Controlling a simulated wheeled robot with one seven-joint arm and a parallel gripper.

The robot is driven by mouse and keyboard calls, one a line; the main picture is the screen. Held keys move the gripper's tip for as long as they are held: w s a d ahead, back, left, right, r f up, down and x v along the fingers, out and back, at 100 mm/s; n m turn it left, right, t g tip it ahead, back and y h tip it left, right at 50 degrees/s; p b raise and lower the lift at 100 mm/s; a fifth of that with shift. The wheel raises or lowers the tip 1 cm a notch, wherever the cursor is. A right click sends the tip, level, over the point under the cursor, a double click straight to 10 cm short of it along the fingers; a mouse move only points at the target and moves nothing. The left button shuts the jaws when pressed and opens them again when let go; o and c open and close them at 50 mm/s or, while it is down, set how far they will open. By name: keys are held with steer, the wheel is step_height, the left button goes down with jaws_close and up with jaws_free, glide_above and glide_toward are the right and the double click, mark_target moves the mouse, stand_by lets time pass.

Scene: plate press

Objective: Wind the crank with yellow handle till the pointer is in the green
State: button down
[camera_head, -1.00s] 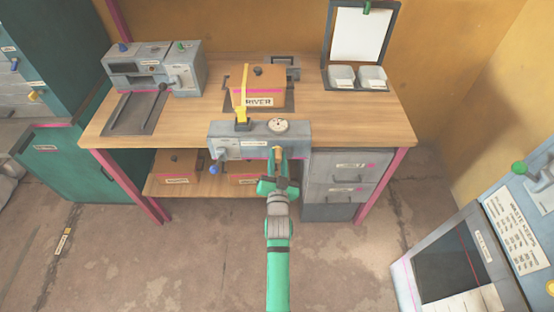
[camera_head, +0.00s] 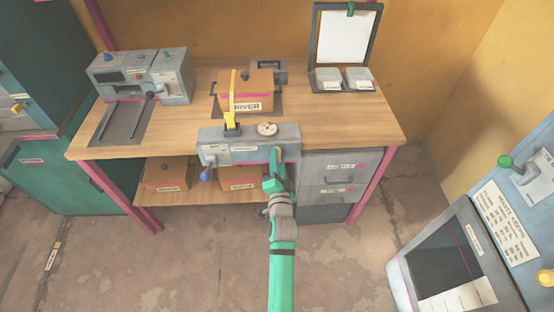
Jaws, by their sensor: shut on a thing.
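The grey press unit (camera_head: 222,147) sits at the front edge of the wooden bench. Its round white dial (camera_head: 267,129) is on top; the pointer and any green zone are too small to read.
A yellow lever (camera_head: 231,118) stands up from the unit's left part, and a blue knob (camera_head: 206,175) hangs below. A brown box (camera_head: 246,92) sits behind. Grey drawers (camera_head: 327,180) are to the right below. A grey machine (camera_head: 140,76) stands at the back left.

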steer(key=shift+d, duration=0.1)
stand_by(0.3)
steer(key=c, duration=1.5)
jaws_free()
steer(key=shift+o, duration=0.2)
steer(key=s, duration=1)
steer(key=shift+s, duration=0.4)
steer(key=shift+w, duration=0.1)
steer(key=shift+d, duration=0.1)
